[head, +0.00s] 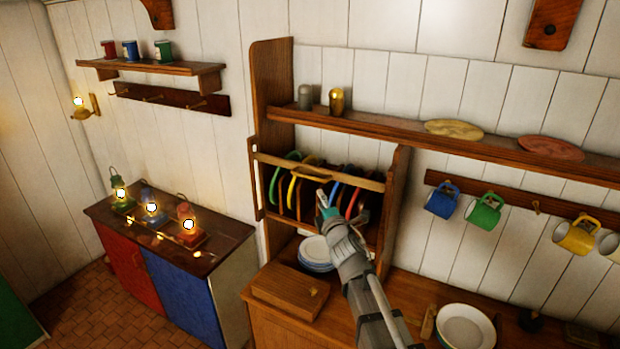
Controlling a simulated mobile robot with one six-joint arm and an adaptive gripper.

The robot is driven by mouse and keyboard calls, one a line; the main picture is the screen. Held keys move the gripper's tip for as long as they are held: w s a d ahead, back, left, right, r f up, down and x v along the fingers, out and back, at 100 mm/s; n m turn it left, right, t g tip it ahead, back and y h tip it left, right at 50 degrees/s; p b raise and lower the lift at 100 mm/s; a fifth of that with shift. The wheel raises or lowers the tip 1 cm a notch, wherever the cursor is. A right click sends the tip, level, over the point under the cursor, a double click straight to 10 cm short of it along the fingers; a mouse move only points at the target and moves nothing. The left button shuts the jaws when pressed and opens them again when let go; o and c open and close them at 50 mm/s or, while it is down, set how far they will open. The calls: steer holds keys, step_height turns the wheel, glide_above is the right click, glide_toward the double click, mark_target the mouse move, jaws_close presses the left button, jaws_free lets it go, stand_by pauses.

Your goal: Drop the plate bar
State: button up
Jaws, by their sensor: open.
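The plate bar (280,160) is a light wooden strip. It runs across the front of the plate rack (270,100), in front of the upper part of the standing plates. Several plates with coloured rims, such as a green one (276,186) and a yellow one (292,192), stand on edge behind it. My gripper (322,196) is open, just below the middle of the bar and in front of the plates. Whether it touches the bar or a plate I cannot tell. My arm hides part of the rack's lower right.
A stack of plates (316,250) and a wooden box (289,288) sit below the rack. A white bowl (466,327) is on the counter at right. Mugs, such as a blue one (442,200), hang at right. Lit lanterns (188,222) stand on the left cabinet.

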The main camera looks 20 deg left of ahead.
mark_target(311, 179)
steer(key=p+x, duration=0.1)
steer(key=x, duration=1)
jaws_close()
